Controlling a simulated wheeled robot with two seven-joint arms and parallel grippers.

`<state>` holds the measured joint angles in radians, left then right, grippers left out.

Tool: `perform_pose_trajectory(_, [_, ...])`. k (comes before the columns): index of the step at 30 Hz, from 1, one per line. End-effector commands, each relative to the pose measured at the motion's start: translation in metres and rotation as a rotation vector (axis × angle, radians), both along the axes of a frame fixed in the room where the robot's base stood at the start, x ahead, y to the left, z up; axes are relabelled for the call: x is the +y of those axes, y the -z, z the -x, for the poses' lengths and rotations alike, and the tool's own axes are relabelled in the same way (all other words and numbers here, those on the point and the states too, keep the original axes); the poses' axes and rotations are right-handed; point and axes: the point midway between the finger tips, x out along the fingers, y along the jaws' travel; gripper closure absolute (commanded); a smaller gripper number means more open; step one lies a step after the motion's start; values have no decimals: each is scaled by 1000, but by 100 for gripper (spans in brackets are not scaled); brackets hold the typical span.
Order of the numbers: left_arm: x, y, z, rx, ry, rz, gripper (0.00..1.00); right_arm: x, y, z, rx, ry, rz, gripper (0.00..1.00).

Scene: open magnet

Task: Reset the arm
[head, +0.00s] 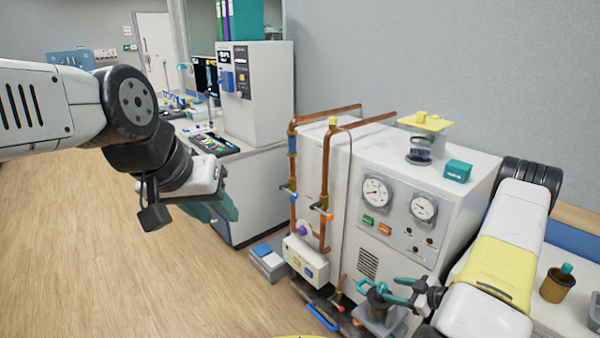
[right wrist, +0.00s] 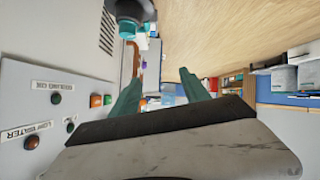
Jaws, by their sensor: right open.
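My left arm comes in from the left in the head view, and its gripper (head: 215,205) hangs over the floor, in front of the white bench. Its teal fingers are seen edge-on, so I cannot tell whether they are open or shut. My right arm comes in from the right, and its gripper (head: 385,291) is low in front of the white cabinet (head: 345,180). In the right wrist view the right gripper's two teal fingers (right wrist: 160,90) stand apart with nothing between them. The cabinet's panel is close beside them on the left.
The cabinet carries two dial gauges (head: 376,191), copper pipes (head: 325,190) and a teal block (head: 457,171) on top. A grey fixture (head: 380,318) is below my right gripper. A cork-coloured pot (head: 557,287) stands at right. The wooden floor (head: 110,250) at left is clear.

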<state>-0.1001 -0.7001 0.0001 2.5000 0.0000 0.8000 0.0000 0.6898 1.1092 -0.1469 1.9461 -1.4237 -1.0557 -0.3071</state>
Motion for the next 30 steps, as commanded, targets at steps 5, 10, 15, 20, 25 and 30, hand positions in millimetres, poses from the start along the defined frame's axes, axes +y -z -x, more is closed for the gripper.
perform_pose_trajectory(5, [0,0,0,0,0,0,64,-31,-86,-61,37,145,195,46])
perform_pose_trajectory(10, [0,0,0,0,0,0,64,-43,-173,-86,78,314,299,46])
perform_pose_trajectory(15, [0,0,0,0,0,0,64,-35,-261,-81,122,484,326,46])
perform_pose_trajectory(20, [0,0,0,0,0,0,64,-12,-333,-52,177,626,289,46])
perform_pose_trajectory(25, [0,0,0,0,0,0,64,26,-392,2,256,736,195,46])
perform_pose_trajectory(30, [0,0,0,0,0,0,64,75,-429,73,364,787,68,46])
